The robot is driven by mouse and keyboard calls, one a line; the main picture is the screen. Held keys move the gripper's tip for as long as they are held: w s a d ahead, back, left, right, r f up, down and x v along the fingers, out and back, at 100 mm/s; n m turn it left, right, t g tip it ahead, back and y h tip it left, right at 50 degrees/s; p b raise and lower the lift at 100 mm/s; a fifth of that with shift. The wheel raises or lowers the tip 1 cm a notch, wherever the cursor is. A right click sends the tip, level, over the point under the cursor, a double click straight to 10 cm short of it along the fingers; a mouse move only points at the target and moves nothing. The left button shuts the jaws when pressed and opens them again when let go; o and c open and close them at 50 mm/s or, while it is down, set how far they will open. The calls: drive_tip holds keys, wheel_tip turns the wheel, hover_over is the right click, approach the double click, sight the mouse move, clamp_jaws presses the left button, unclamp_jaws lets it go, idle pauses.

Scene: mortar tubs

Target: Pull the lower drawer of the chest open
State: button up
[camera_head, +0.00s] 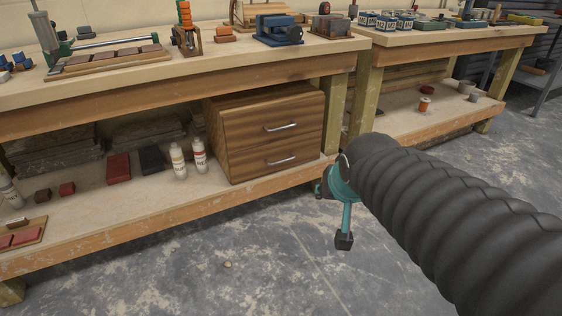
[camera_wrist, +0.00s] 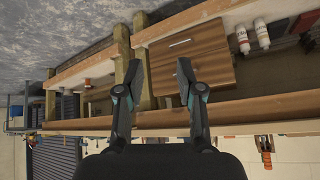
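The wooden chest (camera_head: 245,112) stands on the lower shelf of the bench, with two drawers facing out. The lower drawer (camera_head: 250,166) is shut, with a silver bar handle (camera_head: 281,160) across its front. The upper drawer (camera_head: 250,127) above it is also shut. My gripper (camera_head: 333,212) is right of the chest, apart from it, partly hidden by my arm. In the upside-down wrist view my gripper (camera_wrist: 160,77) is open and empty. The chest (camera_wrist: 215,50) shows beyond the right finger, with one handle (camera_wrist: 180,42) visible; the finger covers part of its front.
Two white bottles (camera_head: 178,160) stand left of the chest, beside dark and red blocks (camera_head: 119,167). A wooden bench leg (camera_head: 333,110) rises at the chest's right. The benchtop (camera_head: 120,85) overhangs the chest. The concrete floor (camera_head: 240,260) in front is clear.

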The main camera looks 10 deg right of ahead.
sight(282, 161)
drive_tip(key=w+d+f+m+t+b, duration=0.1)
drive_tip(key=w+f+m+t, duration=0.15)
drive_tip(key=w, duration=0.85)
drive_tip(key=w+d+f+m+t+b, duration=0.15)
drive_tip(key=w+f, duration=0.25)
drive_tip(key=w, duration=0.7)
drive_tip(key=w+d+f+m+t+b, duration=0.1)
drive_tip(key=w+f+m+t, duration=0.15)
drive_tip(key=w, duration=0.85)
drive_tip(key=w+a+f+m+t+y+b, duration=0.1)
drive_tip(key=w+f+m+t+y+b, duration=0.3)
drive_tip(key=f, duration=0.8)
drive_tip(key=w+a+f+m+t+y+p, duration=0.1)
drive_tip(key=w+f+y, duration=0.3)
drive_tip(key=f, duration=0.9)
drive_tip(key=shift+h, duration=0.6)
drive_tip(key=x, duration=0.9)
drive_tip(key=b+x, duration=0.1)
drive_tip(key=x, duration=0.3)
drive_tip(key=shift+w+d+r, duration=0.25)
drive_tip(key=shift+w, duration=0.15)
clamp_jaws()
